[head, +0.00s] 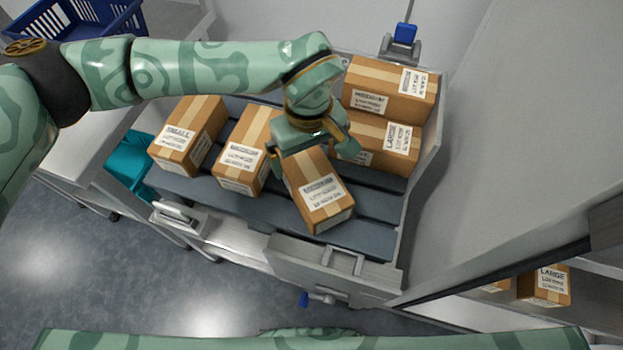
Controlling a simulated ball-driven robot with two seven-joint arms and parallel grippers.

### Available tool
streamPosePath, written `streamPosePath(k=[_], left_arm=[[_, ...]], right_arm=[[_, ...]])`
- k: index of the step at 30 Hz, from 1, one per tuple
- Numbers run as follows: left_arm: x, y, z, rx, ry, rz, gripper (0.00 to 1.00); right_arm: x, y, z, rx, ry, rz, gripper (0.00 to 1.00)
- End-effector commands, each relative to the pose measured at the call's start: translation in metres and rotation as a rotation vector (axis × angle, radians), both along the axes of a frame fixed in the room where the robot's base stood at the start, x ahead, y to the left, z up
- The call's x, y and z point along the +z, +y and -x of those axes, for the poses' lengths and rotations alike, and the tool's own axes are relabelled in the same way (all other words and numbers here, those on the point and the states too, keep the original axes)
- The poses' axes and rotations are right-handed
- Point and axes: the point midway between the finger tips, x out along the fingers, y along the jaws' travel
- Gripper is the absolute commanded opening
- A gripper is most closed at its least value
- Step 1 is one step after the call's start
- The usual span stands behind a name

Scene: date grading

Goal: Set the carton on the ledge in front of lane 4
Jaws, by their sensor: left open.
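A brown carton (320,198) with tape and a printed label lies turned at an angle on grey slats (375,205). My left gripper (311,158) is open at the carton's far end, with one finger on each side of it. Whether the fingers touch it cannot be told. My right gripper is not in view. No lane number is readable, so I cannot tell which part is lane 4 or its ledge.
A carton marked small (188,136) and another carton (245,150) stand to the left. A carton marked large (387,141) and one behind it (388,90) stand at the right by a grey wall. A blue basket (75,18) is at upper left, a teal bin (130,162) below it.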

Motion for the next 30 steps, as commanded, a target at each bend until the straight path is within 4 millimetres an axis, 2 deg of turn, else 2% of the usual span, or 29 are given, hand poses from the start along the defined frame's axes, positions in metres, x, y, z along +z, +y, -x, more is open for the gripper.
streamPosePath(k=[1,3,11,14,18,21,28,29,30], left_arm=[[-0.019,-0.001,0.001,0.001,0.009,0.001,1.0],[-0.032,-0.001,0.001,0.001,0.008,0.003,1.0],[-0.056,-0.002,0.0,0.001,0.004,0.004,1.0],[-0.074,-0.003,0.001,0.001,0.008,0.004,1.0],[-0.097,-0.005,0.0,0.001,0.008,0.004,1.0],[-0.103,-0.005,0.0,0.001,0.004,0.005,1.0],[-0.101,-0.005,0.0,0.002,0.0,0.004,1.0],[-0.101,-0.005,0.0,0.002,0.0,0.004,0.94],[-0.101,-0.005,0.0,0.002,0.0,0.004,0.83]], right_arm=[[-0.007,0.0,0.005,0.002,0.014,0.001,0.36],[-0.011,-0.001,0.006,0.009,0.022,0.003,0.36],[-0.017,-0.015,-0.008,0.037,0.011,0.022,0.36],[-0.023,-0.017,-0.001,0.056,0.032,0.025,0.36],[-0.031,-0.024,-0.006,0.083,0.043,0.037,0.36],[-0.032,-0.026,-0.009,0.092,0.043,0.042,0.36],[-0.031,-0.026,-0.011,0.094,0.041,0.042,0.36],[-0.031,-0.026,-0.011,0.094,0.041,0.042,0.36],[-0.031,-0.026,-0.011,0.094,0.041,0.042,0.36]])
